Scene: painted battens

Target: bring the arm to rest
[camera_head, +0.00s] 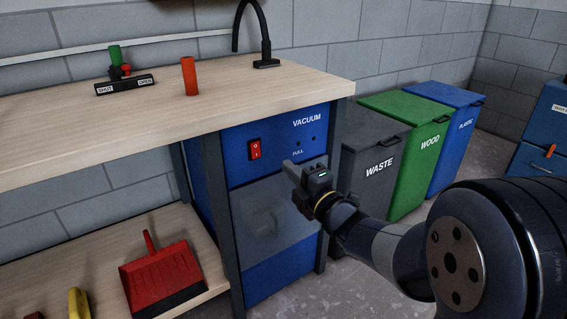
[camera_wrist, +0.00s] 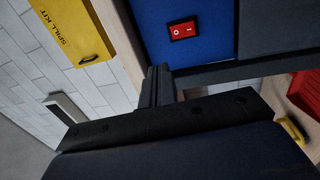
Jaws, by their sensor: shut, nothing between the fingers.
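My gripper (camera_head: 291,167) is in front of the blue vacuum cabinet (camera_head: 278,148), below the worktop edge and right of the red switch (camera_head: 255,149). Its fingers are together with nothing between them. My arm reaches in from the lower right in the head view. In the wrist view the dark gripper fingers (camera_wrist: 158,88) point towards the cabinet, and the red switch (camera_wrist: 183,30) shows above them. I cannot tell from the pictures how far the fingertips are from the cabinet front.
The wooden worktop (camera_head: 150,125) bears a red cylinder (camera_head: 189,76) and a green-handled valve (camera_head: 115,57). A red dustpan (camera_head: 162,278) lies on the lower shelf. Waste (camera_head: 378,167), wood (camera_head: 428,142) and plastic (camera_head: 463,127) bins stand behind my arm. A yellow spill kit box (camera_wrist: 72,30) is at upper left.

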